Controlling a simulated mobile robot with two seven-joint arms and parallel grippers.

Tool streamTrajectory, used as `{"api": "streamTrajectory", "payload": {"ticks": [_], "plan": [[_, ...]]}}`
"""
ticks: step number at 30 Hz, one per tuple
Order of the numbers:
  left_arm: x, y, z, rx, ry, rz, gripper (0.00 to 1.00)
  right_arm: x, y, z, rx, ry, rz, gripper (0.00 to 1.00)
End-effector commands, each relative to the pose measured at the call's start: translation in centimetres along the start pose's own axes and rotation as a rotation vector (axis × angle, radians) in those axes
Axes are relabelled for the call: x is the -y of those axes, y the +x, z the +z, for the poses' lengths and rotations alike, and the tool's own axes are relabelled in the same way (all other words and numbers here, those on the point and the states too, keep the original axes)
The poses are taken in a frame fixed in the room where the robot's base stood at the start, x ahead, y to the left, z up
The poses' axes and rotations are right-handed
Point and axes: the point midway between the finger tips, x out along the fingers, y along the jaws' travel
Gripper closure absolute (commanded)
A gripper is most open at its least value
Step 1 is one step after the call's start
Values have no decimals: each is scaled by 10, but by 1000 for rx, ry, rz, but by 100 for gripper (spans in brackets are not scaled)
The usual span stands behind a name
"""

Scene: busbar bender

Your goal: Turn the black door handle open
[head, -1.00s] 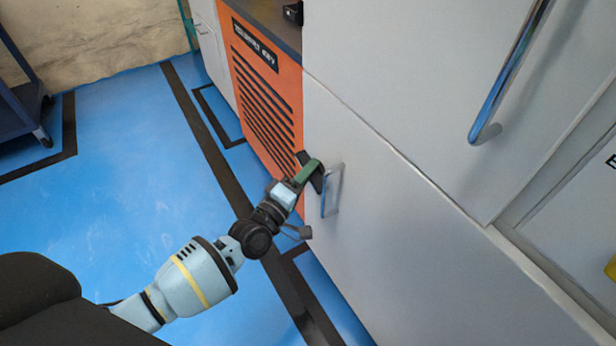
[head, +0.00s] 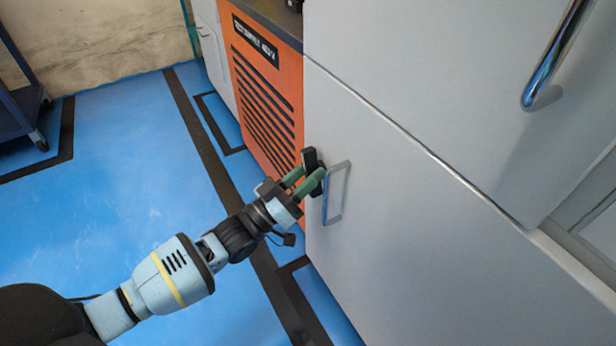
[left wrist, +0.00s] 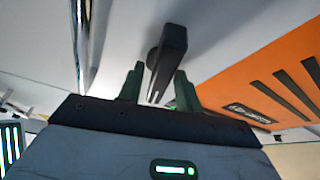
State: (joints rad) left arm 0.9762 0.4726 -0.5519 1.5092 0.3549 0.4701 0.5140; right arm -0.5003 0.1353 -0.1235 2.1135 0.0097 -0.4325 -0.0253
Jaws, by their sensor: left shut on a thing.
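The black door handle (head: 310,159) is on the white cabinet door, near its left edge beside the orange panel. In the left wrist view the handle (left wrist: 170,52) runs from its round base down between the two green fingers. My left gripper (head: 302,181) has its fingers on either side of the handle and is shut on it. The fingers (left wrist: 158,90) hide part of the handle's lower end. My right gripper is in no view.
A chrome bar handle (head: 326,195) stands out from the same door (head: 400,240) just right of my gripper. A larger chrome handle (head: 555,60) is on the upper panel. An orange vented panel (head: 268,105) is to the left. Blue floor lies open at left.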

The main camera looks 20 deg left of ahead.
Motion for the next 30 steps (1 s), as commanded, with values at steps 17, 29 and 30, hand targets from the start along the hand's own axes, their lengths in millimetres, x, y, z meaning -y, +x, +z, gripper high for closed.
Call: {"api": "streamTrajectory", "payload": {"ticks": [17,29,30], "plan": [[0,0,1,2,281,116,88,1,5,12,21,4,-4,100],[0,0,1,2,302,125,88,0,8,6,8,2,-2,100],[0,0,1,2,302,125,88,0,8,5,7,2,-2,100]]}}
